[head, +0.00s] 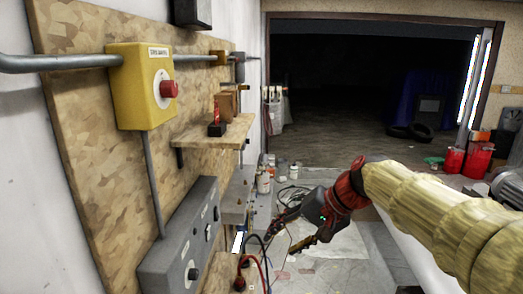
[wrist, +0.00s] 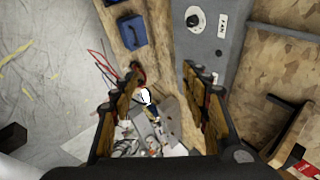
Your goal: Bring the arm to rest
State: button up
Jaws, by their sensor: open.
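My arm, in a pale yellow sleeve (head: 425,205), reaches in from the right in the head view. My gripper (head: 283,232) is at its end, pointing left toward the wall board, with its fingers apart. In the wrist view my gripper (wrist: 163,82) shows its two fingers spread, with nothing held between them. Beyond the fingers is a grey control panel (wrist: 212,38) with a black knob. The exact gap between the fingers and the panel is hard to tell.
A wooden board (head: 85,85) carries a yellow box (head: 132,100) with a red button, a small shelf (head: 215,132) and a grey panel (head: 165,262). Red and black cables (head: 262,262) hang near the gripper. Red cans (head: 470,160) stand at the right.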

jog(key=s+d+f+n+h+b, duration=0.1)
jog(key=s+d+f+h+b, duration=0.1)
jog(key=s+d+f, duration=0.2)
jog(key=s+d+f+n+t+h+b, duration=0.1)
jog(key=s+d+f+h+b, duration=0.1)
jog(key=s+d+f, duration=0.2)
jog(key=s+d+f+n+h+b, duration=0.1)
jog(key=s+d+f+h+b, duration=0.1)
jog(key=s+d+f, duration=0.3)
jog(key=s+f, duration=0.4)
jog(key=s, duration=0.7)
jog(key=shift+s+f+t+h, duration=0.3)
jog(key=shift+s, duration=0.1)
jog(key=shift+d, duration=0.1)
jog(key=shift+c, duration=0.3)
